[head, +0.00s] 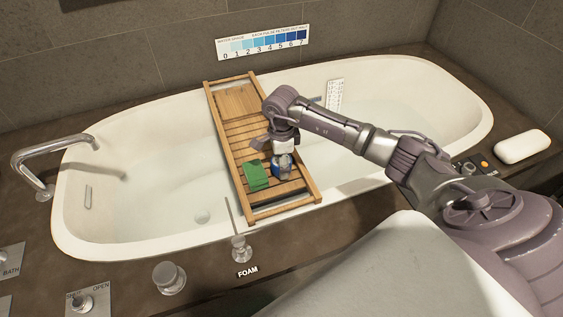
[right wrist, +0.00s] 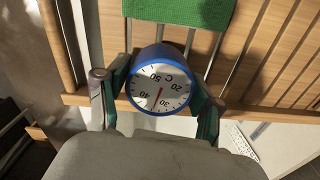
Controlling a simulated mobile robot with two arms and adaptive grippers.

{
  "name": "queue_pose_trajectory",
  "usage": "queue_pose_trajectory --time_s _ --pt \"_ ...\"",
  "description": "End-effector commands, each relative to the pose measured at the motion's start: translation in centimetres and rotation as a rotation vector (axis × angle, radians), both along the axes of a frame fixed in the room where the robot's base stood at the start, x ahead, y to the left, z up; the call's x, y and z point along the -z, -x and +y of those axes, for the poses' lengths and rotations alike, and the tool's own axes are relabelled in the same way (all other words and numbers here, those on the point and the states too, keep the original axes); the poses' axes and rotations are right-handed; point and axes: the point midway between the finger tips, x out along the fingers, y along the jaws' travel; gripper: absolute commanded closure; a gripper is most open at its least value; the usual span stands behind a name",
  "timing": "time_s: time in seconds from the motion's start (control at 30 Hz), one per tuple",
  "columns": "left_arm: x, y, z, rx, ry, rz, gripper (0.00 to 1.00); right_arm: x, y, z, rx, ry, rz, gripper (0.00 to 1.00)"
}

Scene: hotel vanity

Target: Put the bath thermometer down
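The bath thermometer (right wrist: 160,88) is a round dial in a blue ring, with a white face marked C and a red needle. In the head view it is small and blue-white (head: 283,168), over the near part of the wooden bath tray (head: 222,126), just right of a green cloth (head: 255,175). My right gripper (head: 281,158) points down at the thermometer. In the right wrist view its fingers (right wrist: 160,98) press on both sides of the blue ring. I cannot tell whether the thermometer touches the slats. My left gripper is not in view.
The tray spans the white bathtub (head: 120,157). The tray's middle slats are bare. A tap (head: 50,155) stands at the left, a soap-like white block (head: 522,147) at the right. A blue number scale (head: 262,43) is on the wall. A FOAM knob (head: 241,248) is on the near rim.

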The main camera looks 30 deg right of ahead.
Motion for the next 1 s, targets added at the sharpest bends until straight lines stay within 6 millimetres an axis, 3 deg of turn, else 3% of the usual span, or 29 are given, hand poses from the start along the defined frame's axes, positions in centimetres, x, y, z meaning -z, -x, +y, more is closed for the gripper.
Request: queue_pose_trajectory --time_s 0.07,0.5,0.6,1.0 --pt "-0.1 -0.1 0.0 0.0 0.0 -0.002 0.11 0.0 0.0 0.0 0.0 0.0 0.0 0.15" --pt "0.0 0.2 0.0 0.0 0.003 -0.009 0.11 -0.4 0.0 0.0 0.001 0.0 0.0 0.15" --pt "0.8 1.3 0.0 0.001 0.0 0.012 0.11 -2.1 -0.1 -0.1 -0.001 0.001 -0.004 0.15" --pt "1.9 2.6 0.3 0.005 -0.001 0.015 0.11 -10.4 -0.1 0.0 0.001 0.0 -0.003 0.15"
